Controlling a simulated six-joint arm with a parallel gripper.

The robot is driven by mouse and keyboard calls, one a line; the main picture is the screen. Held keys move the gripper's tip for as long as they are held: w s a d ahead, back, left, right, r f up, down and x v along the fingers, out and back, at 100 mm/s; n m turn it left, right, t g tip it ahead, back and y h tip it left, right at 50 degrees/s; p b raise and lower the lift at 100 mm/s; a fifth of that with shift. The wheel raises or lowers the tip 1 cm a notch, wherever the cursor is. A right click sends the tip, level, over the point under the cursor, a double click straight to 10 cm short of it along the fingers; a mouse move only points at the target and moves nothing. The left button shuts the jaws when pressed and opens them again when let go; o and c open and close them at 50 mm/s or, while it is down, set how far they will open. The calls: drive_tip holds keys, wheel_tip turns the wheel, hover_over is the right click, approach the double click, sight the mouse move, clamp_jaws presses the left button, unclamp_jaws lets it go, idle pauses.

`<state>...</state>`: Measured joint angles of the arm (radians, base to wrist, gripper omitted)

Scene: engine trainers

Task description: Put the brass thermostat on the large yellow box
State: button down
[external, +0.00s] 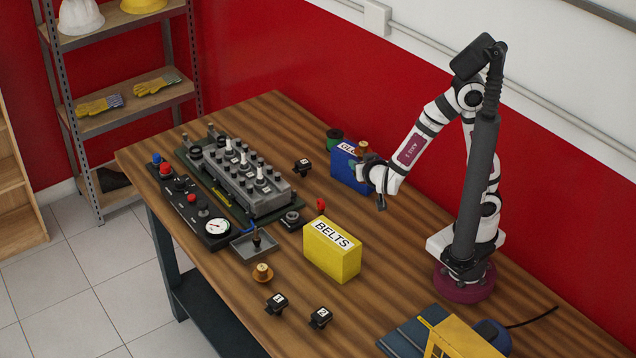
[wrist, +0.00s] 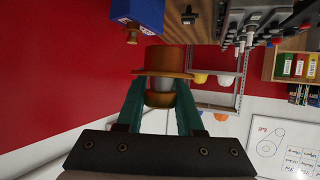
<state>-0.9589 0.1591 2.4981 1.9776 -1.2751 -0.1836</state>
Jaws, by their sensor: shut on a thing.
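The brass thermostat (wrist: 163,73), with a wide brown-orange flange and a silver middle, is between the fingers of my gripper (wrist: 161,93) in the wrist view. My gripper is shut on it. In the external view my gripper (external: 362,168) is beside the blue box near the red wall, and the thermostat there is hard to separate from the box. The large yellow box (external: 331,255), labelled BELTS, stands upright on the table, in front of and left of my gripper. Its top shows nothing on it.
The blue box (external: 342,168) also shows in the wrist view (wrist: 137,10), with a small brass piece (wrist: 132,33) against it. A tan flanged part (external: 262,273) and black numbered blocks (external: 319,317) lie near the yellow box. The engine block (external: 240,178) stands left.

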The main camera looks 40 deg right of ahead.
drive_tip(key=shift+s+a+r, duration=0.25)
drive_tip(key=shift+s+r, duration=0.1)
drive_tip(key=shift+s, duration=0.25)
hover_over(330, 227)
wheel_tip(330, 227, down, 7)
drive_tip(key=shift+r, duration=0.1)
wheel_tip(330, 227, down, 4)
drive_tip(key=shift+a+f, duration=0.1)
drive_tip(key=shift+f, duration=0.15)
drive_tip(key=c, duration=0.5)
unclamp_jaws()
drive_tip(key=shift+c, duration=0.2)
